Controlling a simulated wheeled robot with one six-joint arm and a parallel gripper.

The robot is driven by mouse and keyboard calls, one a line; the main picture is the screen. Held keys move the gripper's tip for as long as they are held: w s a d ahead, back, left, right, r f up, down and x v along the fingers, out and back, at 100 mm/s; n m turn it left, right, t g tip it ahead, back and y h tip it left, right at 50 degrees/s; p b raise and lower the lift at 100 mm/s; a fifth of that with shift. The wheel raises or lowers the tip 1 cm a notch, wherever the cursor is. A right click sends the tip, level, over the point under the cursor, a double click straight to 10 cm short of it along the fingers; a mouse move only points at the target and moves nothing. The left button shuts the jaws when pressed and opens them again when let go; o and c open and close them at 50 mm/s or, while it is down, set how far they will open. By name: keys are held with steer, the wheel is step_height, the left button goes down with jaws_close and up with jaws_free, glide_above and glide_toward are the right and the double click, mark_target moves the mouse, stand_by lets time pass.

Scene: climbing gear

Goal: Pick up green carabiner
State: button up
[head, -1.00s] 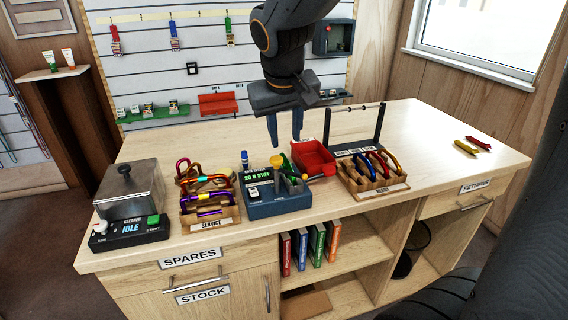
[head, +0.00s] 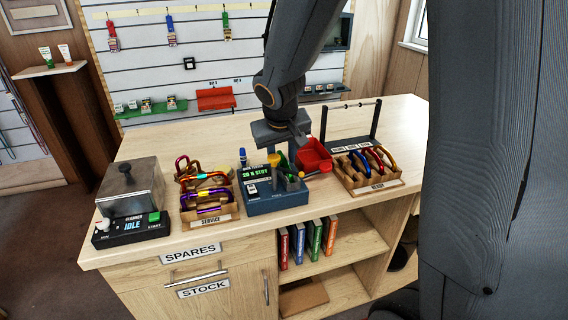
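A small green shape (head: 283,164), which looks like the green carabiner, stands at the blue-grey test device (head: 277,204) with the lit display, on the bench. It is small and partly hidden by my gripper. My gripper (head: 282,155) points down just above and behind this device. Its fingers appear apart, one on each side near the green shape. I cannot see any contact, and nothing is clearly held.
A red bin (head: 314,154) stands close to the right of my gripper. The READY tray (head: 376,188) with several carabiners is further right, before a dark rack (head: 350,142). The SERVICE tray (head: 212,220) and the cleaner (head: 130,190) are on the left.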

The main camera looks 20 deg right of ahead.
mark_target(283, 155)
steer(key=shift+f, duration=0.1)
jaws_close()
stand_by(0.3)
step_height(283, 155, up, 10)
steer(key=shift+r+b, duration=0.1)
steer(key=shift+b, duration=0.35)
stand_by(0.4)
